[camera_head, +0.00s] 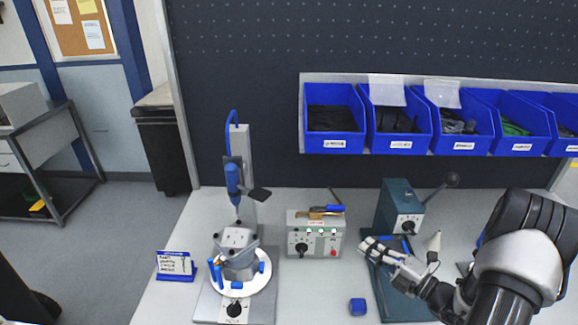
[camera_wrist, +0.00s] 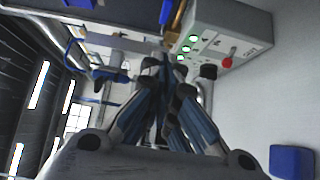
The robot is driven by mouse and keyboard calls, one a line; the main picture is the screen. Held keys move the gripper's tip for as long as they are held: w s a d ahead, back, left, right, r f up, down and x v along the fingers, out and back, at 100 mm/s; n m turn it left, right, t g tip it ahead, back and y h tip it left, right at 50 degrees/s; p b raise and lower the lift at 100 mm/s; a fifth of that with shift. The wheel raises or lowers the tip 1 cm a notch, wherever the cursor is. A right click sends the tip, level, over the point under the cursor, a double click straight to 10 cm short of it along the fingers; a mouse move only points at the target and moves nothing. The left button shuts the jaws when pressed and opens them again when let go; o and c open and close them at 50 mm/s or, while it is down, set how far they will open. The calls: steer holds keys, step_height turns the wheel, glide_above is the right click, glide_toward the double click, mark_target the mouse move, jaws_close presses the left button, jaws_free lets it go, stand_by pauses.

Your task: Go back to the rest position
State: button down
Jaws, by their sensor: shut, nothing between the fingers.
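My gripper (camera_head: 372,247) is on the right side of the bench in the head view, its tips pointing left toward the grey control box (camera_head: 305,246). In the wrist view my gripper (camera_wrist: 165,65) has its fingers together with nothing between them. The control box also shows at the top of the wrist view (camera_wrist: 225,35). A machined grey housing (camera_head: 238,262) sits on the round white plate (camera_head: 218,286) of the fixture at the left. My gripper is apart from the housing.
A blue block (camera_head: 357,307) lies on the bench below my gripper. A teal press (camera_head: 398,210) with a lever stands behind it. Blue bins (camera_head: 336,144) hang along the back panel. A blue sign holder (camera_head: 175,276) stands at the left. Bare bench lies between fixture and blue block.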

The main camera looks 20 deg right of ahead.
steer(key=s+a+r+n+g+y, duration=0.15)
steer(key=a+r+n+g, duration=0.25)
steer(key=a+n, duration=0.4)
steer(key=s+a+r+n+g+y, duration=0.1)
steer(key=s+a+r+n+g, duration=0.3)
steer(key=a+n, duration=0.35)
steer(key=s+a+r+n+g+y, duration=0.25)
steer(key=a+n+g, duration=0.25)
steer(key=a+n, duration=0.35)
steer(key=s+a+r+n+g+h, duration=0.25)
steer(key=s+a+n+h, duration=0.25)
steer(key=s+n, duration=0.3)
steer(key=s+d+r+n+t+h, duration=0.2)
steer(key=n+h, duration=0.1)
steer(key=n, duration=0.5)
steer(key=s+d+r+n+t+h, duration=0.1)
steer(key=s+d+n+h, duration=0.1)
steer(key=n, duration=0.7)
steer(key=shift+s+r+t+h+b, duration=0.4)
steer(key=shift+s+h, duration=0.3)
steer(key=shift+h, duration=0.3)
